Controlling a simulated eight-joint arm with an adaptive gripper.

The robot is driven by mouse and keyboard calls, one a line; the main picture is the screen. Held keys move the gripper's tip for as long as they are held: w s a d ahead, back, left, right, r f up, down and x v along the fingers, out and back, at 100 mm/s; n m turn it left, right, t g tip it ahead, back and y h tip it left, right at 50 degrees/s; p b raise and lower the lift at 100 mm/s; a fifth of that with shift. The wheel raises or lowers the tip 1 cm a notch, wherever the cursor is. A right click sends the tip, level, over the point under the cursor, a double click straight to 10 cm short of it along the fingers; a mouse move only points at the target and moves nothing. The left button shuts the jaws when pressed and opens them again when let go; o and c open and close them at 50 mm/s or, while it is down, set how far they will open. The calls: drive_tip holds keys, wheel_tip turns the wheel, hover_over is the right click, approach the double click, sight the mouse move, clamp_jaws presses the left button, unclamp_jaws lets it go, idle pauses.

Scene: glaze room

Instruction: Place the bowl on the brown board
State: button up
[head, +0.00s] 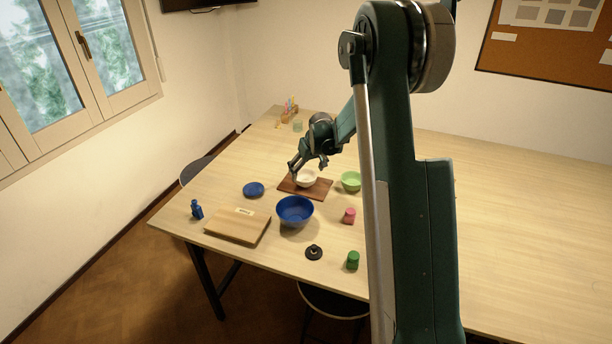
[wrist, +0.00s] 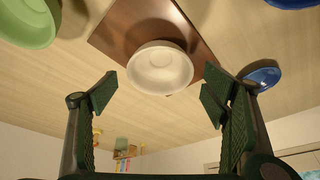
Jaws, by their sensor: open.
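A white bowl (head: 307,180) sits upright on the brown board (head: 320,191) in the head view. In the wrist view the bowl (wrist: 160,68) rests on the near part of the board (wrist: 122,25), and no tilt is visible. My gripper (head: 308,169) is just behind and above the bowl. In the wrist view its fingers (wrist: 158,92) are spread wide, one to each side of the bowl's near rim, with clear gaps. The gripper is open and holds nothing.
A green bowl (head: 351,182) stands right of the board, a blue saucer (head: 253,190) left, and a large blue bowl (head: 295,211) in front. A light wooden board (head: 238,226), blue bottle (head: 197,210), pink jar (head: 349,216) and green jar (head: 353,261) lie nearer the front edge.

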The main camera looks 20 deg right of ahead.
drive_tip(key=v, duration=0.6)
drive_tip(key=shift+s+r, duration=0.2)
drive_tip(key=shift+r, duration=0.1)
idle(0.5)
drive_tip(key=s+a+r+t, duration=0.1)
drive_tip(key=s+a+r, duration=0.75)
drive_tip(key=s, duration=0.35)
drive_tip(key=s+a+r, duration=0.7)
drive_tip(key=s+r, duration=0.3)
drive_tip(key=s, duration=0.2)
drive_tip(key=s+a+f+t, duration=0.1)
drive_tip(key=s+a, duration=0.3)
drive_tip(key=s, duration=0.8)
drive_tip(key=s+a+f, duration=0.1)
drive_tip(key=s+a, duration=0.3)
drive_tip(key=s, duration=0.9)
drive_tip(key=shift+s+f+t, duration=0.25)
drive_tip(key=shift+t, duration=0.15)
